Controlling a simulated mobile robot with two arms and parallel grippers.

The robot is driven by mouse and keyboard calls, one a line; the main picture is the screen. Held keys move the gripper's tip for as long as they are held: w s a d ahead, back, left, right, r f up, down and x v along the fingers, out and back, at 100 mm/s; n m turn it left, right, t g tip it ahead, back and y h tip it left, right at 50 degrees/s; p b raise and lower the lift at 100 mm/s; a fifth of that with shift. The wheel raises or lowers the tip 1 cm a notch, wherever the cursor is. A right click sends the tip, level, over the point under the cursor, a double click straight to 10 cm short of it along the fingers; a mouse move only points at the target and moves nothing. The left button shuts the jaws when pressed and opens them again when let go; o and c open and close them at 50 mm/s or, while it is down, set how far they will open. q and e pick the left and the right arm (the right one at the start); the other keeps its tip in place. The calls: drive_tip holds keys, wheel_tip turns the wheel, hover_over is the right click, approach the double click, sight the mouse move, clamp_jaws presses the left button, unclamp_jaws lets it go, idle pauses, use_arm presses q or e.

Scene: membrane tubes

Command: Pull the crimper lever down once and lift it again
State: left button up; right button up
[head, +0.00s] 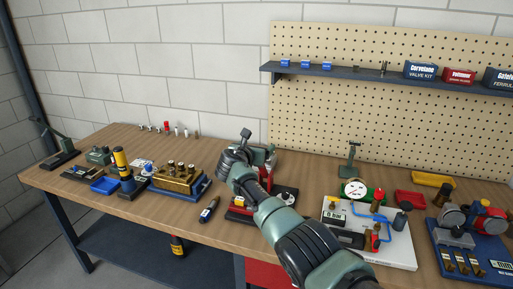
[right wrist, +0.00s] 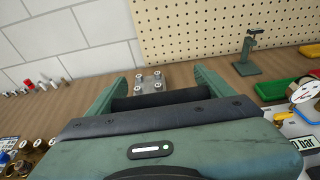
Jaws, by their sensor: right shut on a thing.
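The crimper (head: 240,213), a bench tool with red parts on a dark base, stands mid-table and is largely hidden behind my right arm. My right gripper (head: 248,150) is above it, at the top of the tool. It is shut on the crimper lever; in the right wrist view a dark bar (right wrist: 165,98) lies crosswise between the two green fingers. A small metal plate with screws (right wrist: 150,80) shows just beyond the bar. The lower lever and the crimper's jaws are hidden. My left gripper is not in view.
A brass block with knobs (head: 178,180) and a dark pen-like tool (head: 209,210) lie left of the crimper. A white gauge board (head: 340,235) stands close on the right, with a green stand (head: 350,160) behind it. A shelf (head: 345,71) hangs on the pegboard.

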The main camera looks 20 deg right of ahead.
drive_tip(key=shift+d+f, duration=0.2)
drive_tip(key=shift+f, duration=0.1)
idle(0.6)
drive_tip(key=o, duration=1.9)
drive_tip(key=shift+o, duration=0.5)
drive_tip(key=shift+w+d+f, duration=0.15)
drive_tip(key=shift+w+f, duration=0.05)
drive_tip(key=shift+w, duration=0.1)
drive_tip(key=shift+v, duration=0.85)
drive_tip(key=v, duration=0.6)
